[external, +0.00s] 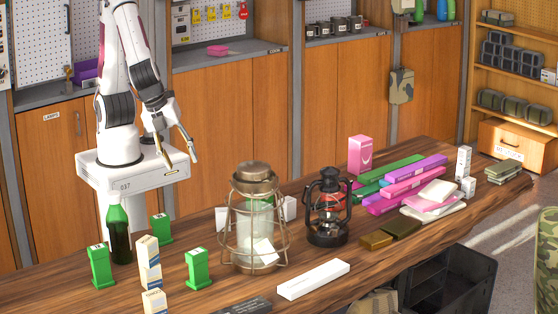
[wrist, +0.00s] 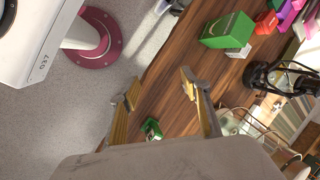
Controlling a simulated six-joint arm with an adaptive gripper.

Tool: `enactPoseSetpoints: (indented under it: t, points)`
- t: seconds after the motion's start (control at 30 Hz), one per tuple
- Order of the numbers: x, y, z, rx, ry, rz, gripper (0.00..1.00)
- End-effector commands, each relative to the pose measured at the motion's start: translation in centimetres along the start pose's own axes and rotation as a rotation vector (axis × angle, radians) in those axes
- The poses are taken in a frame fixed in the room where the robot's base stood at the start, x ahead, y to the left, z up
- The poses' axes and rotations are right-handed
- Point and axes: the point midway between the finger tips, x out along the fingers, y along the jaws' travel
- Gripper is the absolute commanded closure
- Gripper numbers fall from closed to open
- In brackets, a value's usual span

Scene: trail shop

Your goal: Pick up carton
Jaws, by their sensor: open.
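Several boxes could be the carton; I cannot tell which one is meant. Cream cartons (external: 149,250) stand stacked at the front left of the wooden table, with another cream box (external: 153,301) before them. A pink box (external: 360,154) stands upright at the back. A large green box (wrist: 228,30) shows in the wrist view beside a small white box (wrist: 238,50). My gripper (external: 179,152) is open and empty, above the table's back left edge. In the wrist view its fingers (wrist: 160,98) are spread, with a small green object (wrist: 152,129) on the table below.
A wire-caged lantern (external: 253,220) and a black lantern (external: 327,207) stand mid-table. A green bottle (external: 119,232) and green dispensers (external: 198,268) stand at left. A white bar-shaped box (external: 313,279) lies in front. Flat packs (external: 415,176) crowd the right.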

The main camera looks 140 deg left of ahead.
Motion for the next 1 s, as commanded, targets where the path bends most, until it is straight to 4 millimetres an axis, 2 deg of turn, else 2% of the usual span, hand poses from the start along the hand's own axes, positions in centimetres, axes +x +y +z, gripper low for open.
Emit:
enactPoseSetpoints:
  t: [0.37,0.6,0.83,1.0]
  points:
    - [4.9,-2.5,-3.9,0.461,-0.066,-0.095,0.53]
    - [7.4,-4.3,-7.4,0.816,-0.076,-0.172,0.53]
    - [7.1,-6.2,-10.5,1.098,-0.054,-0.271,0.53]
    - [6.9,-6.4,-11.2,1.204,-0.047,-0.294,0.53]
